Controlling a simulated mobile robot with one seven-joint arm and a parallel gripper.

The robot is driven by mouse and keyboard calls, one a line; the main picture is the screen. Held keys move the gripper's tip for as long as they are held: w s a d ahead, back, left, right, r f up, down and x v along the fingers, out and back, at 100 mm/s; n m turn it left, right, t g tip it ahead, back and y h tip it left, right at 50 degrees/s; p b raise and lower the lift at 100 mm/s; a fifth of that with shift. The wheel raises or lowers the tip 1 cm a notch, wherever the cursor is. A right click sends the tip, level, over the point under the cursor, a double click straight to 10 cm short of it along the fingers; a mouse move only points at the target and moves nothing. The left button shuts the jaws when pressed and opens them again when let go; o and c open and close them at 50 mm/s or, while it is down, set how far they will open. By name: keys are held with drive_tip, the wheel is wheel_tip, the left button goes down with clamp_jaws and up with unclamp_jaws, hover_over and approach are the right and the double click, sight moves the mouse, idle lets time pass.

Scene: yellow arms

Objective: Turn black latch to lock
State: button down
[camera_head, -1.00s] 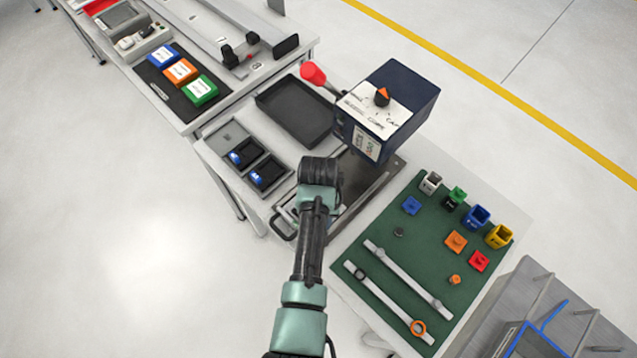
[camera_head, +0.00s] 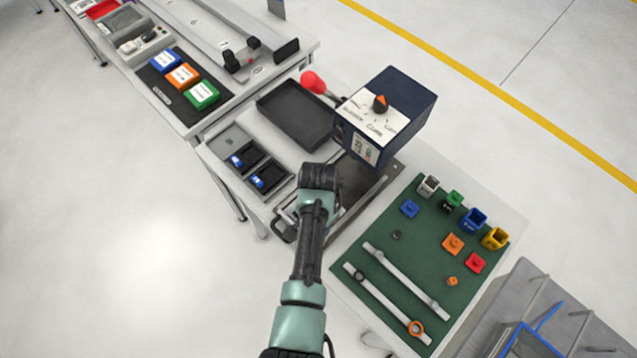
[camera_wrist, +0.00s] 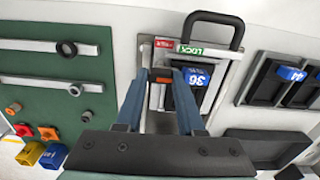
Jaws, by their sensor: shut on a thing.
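My gripper (camera_wrist: 162,73) shows in the wrist view, with its two blue-grey fingers closed on a small dark piece, the black latch (camera_wrist: 161,79). The latch has an orange-brown part between the fingertips. It sits on a light metal frame, just below a red label (camera_wrist: 164,43) and left of a green LOCK label (camera_wrist: 189,50). The fingers partly hide the latch, so its exact angle is hard to tell. In the head view, my arm's wrist hides the latch and fingertips.
A black handle (camera_wrist: 213,24) rises beyond the labels. A black bin with a blue 36 tag (camera_wrist: 196,77) is right of the fingers. A green mat (camera_head: 410,245) with small blocks lies on one side. A dark blue box (camera_head: 405,100) with an orange-pointer dial stands behind the arm.

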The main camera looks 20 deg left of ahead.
drive_tip(key=shift+w, duration=0.1)
idle(0.5)
drive_tip(key=c, duration=0.5)
unclamp_jaws()
drive_tip(key=shift+a, duration=0.1)
